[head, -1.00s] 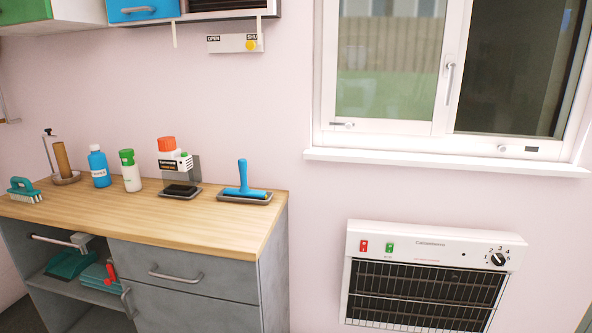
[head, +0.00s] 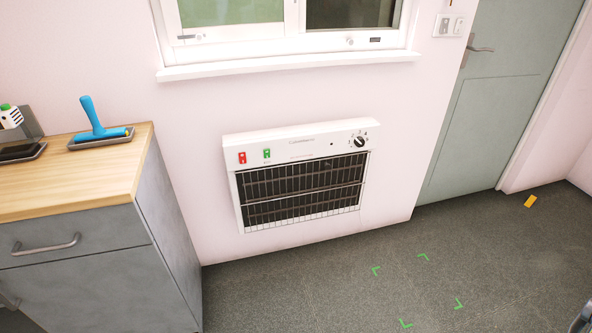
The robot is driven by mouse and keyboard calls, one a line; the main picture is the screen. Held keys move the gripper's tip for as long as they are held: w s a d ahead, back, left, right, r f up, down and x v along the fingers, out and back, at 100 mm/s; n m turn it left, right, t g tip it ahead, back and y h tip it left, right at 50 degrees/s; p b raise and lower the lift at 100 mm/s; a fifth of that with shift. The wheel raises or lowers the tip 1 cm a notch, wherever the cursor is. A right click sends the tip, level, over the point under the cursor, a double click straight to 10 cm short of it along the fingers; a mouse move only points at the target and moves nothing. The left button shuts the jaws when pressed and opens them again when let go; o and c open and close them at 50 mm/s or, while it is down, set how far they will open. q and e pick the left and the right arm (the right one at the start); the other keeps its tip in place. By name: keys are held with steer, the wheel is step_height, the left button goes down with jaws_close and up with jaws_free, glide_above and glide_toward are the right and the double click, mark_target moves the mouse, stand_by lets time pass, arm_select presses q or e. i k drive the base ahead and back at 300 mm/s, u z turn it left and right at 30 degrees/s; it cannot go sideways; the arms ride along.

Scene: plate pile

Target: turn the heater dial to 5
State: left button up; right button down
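The white wall heater (head: 230,185) hangs low on the pink wall below the window. Its black dial (head: 359,142) sits at the right end of the top panel, with small numbers around it. The numbers and the dial's pointer are too small to read surely. A red switch (head: 242,158) and a green switch (head: 267,153) are at the panel's left end. Neither of my grippers can be made out in the head view, and nothing touches the dial.
A grey cabinet (head: 80,275) with a wooden top stands left of the heater. The window sill (head: 290,58) juts out above it. A grey door (head: 500,105) is at the right. Green corner marks (head: 423,257) lie on open floor. A small yellow thing (head: 530,201) lies near the door.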

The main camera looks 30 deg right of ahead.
mark_target(359, 142)
steer(key=z, duration=3.3)
steer(key=i, duration=1.25)
steer(key=u, duration=3.15)
